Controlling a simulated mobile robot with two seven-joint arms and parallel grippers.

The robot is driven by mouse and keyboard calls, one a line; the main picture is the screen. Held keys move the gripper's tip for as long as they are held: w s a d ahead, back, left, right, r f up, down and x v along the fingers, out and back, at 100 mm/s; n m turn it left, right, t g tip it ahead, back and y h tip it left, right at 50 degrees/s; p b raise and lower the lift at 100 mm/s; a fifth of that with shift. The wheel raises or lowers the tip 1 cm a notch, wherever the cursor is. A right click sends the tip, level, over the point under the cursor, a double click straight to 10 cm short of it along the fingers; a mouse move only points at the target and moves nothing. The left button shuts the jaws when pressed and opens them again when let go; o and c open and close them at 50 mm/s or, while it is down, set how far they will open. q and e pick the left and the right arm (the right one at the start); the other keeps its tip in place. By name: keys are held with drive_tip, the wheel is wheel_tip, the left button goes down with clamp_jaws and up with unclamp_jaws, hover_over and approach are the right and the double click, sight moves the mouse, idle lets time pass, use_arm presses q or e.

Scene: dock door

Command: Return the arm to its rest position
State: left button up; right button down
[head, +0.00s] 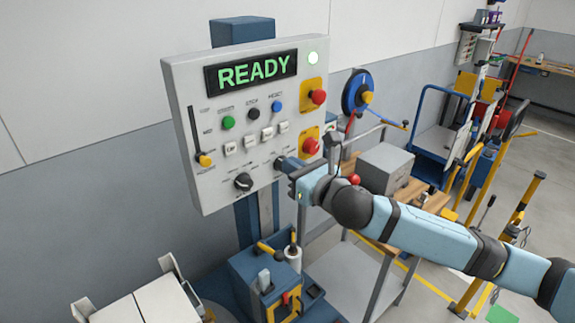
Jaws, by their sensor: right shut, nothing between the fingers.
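My right arm comes in from the right and reaches to the lower right corner of a grey control panel (205,118). Its gripper (285,171) is shut and empty. It is at or very close to the panel face, beside a black rotary knob (243,181); I cannot tell whether it touches the panel. Part of the panel's lower right edge is hidden behind the gripper. My left gripper is not in view.
Red buttons on yellow plates (311,147) sit at the panel's right side. A grey box (385,168) on a wooden-topped bench stands behind my arm. A blue pedestal unit (262,287) is below the panel. A blue cart (437,139) stands farther back.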

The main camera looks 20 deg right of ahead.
drive_tip(key=shift+w+f, duration=0.1)
drive_tip(key=shift+w, duration=0.05)
idle(0.4)
drive_tip(key=s+a+f+m+g, duration=0.1)
drive_tip(key=s+f+m, duration=0.3)
drive_tip(key=f+m, duration=0.3)
drive_tip(key=s+a+f+m+g+h, duration=0.1)
drive_tip(key=s+f+m, duration=0.3)
drive_tip(key=f+m, duration=0.35)
drive_tip(key=s+a+f+m+g, duration=0.1)
drive_tip(key=s+f+m, duration=0.3)
drive_tip(key=f+m, duration=0.3)
drive_tip(key=s+d+f+m+g+h, duration=0.1)
drive_tip(key=s+d+f+m, duration=0.1)
drive_tip(key=s+f+m, duration=0.6)
drive_tip(key=s+d+f+m+g+h, duration=0.1)
drive_tip(key=s+f+m, duration=0.7)
drive_tip(key=s, duration=0.1)
drive_tip(key=shift+d+g+h, duration=0.3)
drive_tip(key=shift+d, duration=0.05)
